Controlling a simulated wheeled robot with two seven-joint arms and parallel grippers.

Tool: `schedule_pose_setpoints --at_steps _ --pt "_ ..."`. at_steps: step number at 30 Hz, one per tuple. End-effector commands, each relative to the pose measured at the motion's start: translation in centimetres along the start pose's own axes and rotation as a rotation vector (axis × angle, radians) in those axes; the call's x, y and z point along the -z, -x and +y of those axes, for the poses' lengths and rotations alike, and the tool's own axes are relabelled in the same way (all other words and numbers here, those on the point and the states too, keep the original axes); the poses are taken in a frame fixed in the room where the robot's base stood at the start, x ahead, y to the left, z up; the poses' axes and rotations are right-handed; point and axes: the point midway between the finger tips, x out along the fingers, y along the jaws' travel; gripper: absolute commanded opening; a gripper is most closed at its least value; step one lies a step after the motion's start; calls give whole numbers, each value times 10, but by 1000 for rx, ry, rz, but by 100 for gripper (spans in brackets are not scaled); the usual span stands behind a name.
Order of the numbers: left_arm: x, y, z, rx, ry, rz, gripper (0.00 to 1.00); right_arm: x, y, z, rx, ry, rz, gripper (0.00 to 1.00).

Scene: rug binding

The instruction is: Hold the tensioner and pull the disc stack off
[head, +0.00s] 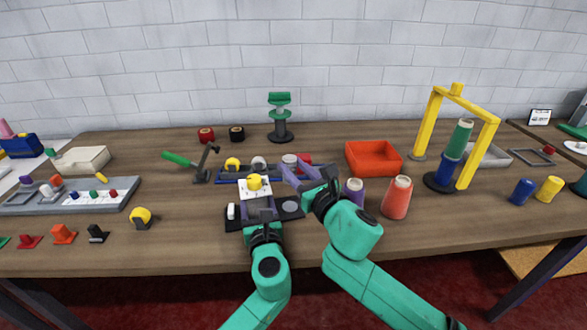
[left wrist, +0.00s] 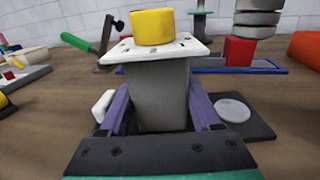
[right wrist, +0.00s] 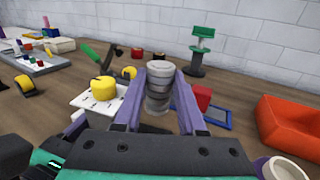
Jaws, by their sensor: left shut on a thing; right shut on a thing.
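The tensioner (head: 255,187) is a grey upright block with a white plate and a yellow knob on top, standing on a black base (head: 235,223). It also shows in the left wrist view (left wrist: 160,95). My left gripper (head: 260,210) is shut on its grey body, with one purple finger on each side. The disc stack (right wrist: 158,88) is several grey discs, one on another. My right gripper (right wrist: 160,100) is shut around it. In the left wrist view the stack (left wrist: 257,18) appears raised, clear of the base. A flat pale round spot (left wrist: 233,108) shows bare on the base.
Behind stand a blue tray (head: 228,180) with coloured parts, a clamp with a green handle (head: 180,159) and a green-topped stand (head: 280,112). A red bin (head: 373,158), an orange cone (head: 397,198) and a purple cone (head: 354,191) are at the right.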

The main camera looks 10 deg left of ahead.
Motion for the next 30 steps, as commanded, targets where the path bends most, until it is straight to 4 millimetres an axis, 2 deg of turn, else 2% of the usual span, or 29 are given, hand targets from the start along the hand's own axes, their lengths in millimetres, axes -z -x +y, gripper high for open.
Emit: schedule_pose_setpoints --at_steps 4,5,7,17,20,27,30 --pt "0 0 0 0 0 1 0 0 0 0 0 0 0 0" --pt "0 0 0 0 0 1 72 0 0 0 0 0 0 0" --pt "0 0 0 0 0 1 99 0 0 0 0 0 0 0" --pt "1 6 0 1 0 1 100 0 0 0 0 0 -1 0" --pt "1 23 0 2 0 2 100 0 0 0 0 0 -1 0" --pt "2 88 0 2 0 4 100 0 0 0 0 0 -1 0" --pt "2 108 0 1 0 4 100 0 0 0 0 0 -1 0"
